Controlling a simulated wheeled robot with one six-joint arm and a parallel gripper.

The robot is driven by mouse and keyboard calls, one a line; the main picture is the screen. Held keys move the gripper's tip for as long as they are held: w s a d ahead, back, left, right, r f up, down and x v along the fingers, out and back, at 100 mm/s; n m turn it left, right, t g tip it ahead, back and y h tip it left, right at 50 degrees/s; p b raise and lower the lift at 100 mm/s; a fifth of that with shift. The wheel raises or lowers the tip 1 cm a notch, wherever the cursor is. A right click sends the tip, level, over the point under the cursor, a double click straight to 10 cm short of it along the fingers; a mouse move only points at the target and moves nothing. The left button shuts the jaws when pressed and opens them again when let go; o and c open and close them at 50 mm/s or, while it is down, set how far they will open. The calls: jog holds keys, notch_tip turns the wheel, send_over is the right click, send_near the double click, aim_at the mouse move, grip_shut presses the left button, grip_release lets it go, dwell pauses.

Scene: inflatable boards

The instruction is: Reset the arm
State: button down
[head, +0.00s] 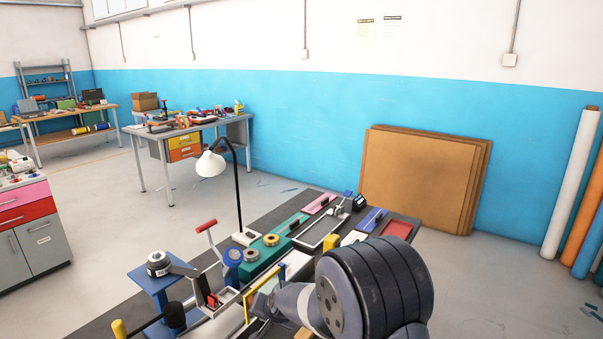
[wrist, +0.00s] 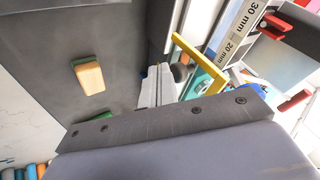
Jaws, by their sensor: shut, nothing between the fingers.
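My arm shows in the head view as a large dark ribbed joint (head: 375,290) with a pale link, over the near end of the bench. Its gripper end cannot be made out there. In the wrist view my gripper (wrist: 158,70) shows as narrow pale fingers close together beyond a dark screwed bracket. It is shut with nothing held. The fingers point over the dark bench top, beside a yellow frame (wrist: 200,60). How far they are above the bench I cannot tell.
The crowded bench holds a lamp (head: 238,190), a blue stand (head: 155,285), a green board (head: 275,245) and tape rolls. In the wrist view a wood-and-green block (wrist: 89,76) lies on the bench left of the fingers. Brown panels (head: 415,185) lean against the wall. Open floor lies left.

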jog(key=shift+w+a+r, duration=0.1)
jog(key=shift+w+a, duration=0.15)
jog(key=shift+a, duration=0.1)
